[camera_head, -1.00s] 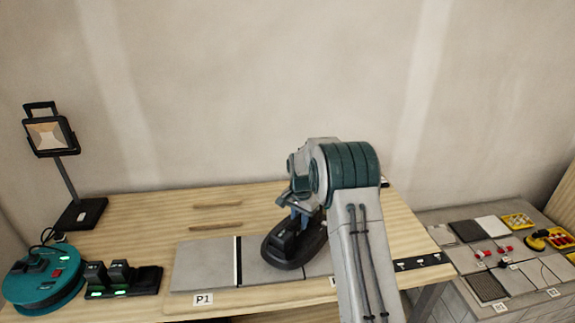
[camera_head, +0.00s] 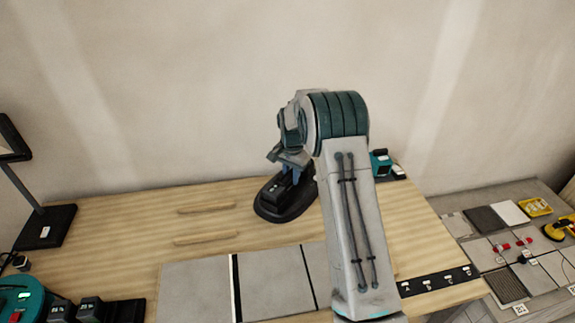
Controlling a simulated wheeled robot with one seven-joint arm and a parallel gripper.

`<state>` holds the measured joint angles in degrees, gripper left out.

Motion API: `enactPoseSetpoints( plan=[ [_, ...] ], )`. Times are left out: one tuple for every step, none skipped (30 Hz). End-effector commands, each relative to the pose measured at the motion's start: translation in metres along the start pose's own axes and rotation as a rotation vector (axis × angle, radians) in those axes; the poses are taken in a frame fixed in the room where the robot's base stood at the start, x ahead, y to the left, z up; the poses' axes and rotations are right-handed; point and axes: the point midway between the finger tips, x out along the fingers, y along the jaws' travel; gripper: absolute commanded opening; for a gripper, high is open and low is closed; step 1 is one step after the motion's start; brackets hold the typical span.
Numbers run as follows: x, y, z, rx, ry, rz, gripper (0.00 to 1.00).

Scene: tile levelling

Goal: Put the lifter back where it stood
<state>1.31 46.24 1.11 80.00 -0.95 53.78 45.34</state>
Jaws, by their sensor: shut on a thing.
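The lifter (camera_head: 285,200) is a black device with an oval base and a raised body. It is at the back middle of the wooden table, behind the row of grey tiles. My gripper (camera_head: 290,165) is above it and shut on its upper part. My arm hides the lifter's right side. I cannot tell whether its base touches the wood or hangs just above it.
Grey tiles (camera_head: 195,290) lie along the table's front, with dark gaps between them. Chargers (camera_head: 90,310) and a work lamp (camera_head: 45,228) stand at left. A teal device (camera_head: 381,163) is behind my arm. The wood (camera_head: 130,225) left of the lifter is clear.

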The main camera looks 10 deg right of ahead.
Motion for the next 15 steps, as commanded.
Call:
enactPoseSetpoints(
  plan=[
    [-0.002, 0.0, 0.0, 0.0, 0.002, -0.002, 0.0],
    [-0.001, -0.001, 0.0, -0.001, 0.002, -0.002, 0.0],
    [-0.001, -0.001, 0.0, -0.001, 0.002, -0.002, 0.0],
    [0.0, -0.001, 0.0, -0.002, 0.002, -0.002, 0.0],
    [0.001, -0.002, 0.001, -0.003, 0.001, -0.002, 0.0],
    [0.002, -0.002, 0.001, -0.004, 0.001, -0.001, 0.0],
    [0.004, -0.003, 0.002, -0.005, 0.001, -0.001, 0.0],
    [0.005, -0.003, 0.002, -0.006, 0.001, -0.001, 0.0],
    [0.007, -0.003, 0.003, -0.007, 0.001, -0.001, 0.0],
    [0.009, -0.004, 0.003, -0.007, 0.001, -0.001, 0.0],
    [0.011, -0.004, 0.003, -0.008, 0.001, -0.001, 0.0],
    [0.014, -0.004, 0.003, -0.008, 0.001, -0.001, 0.0],
    [0.016, -0.004, 0.003, -0.008, 0.0, -0.001, 0.0],
    [0.018, -0.004, 0.003, -0.008, 0.001, 0.0, 0.0],
    [0.021, -0.004, 0.003, -0.008, 0.001, 0.0, 0.0]
  ],
)
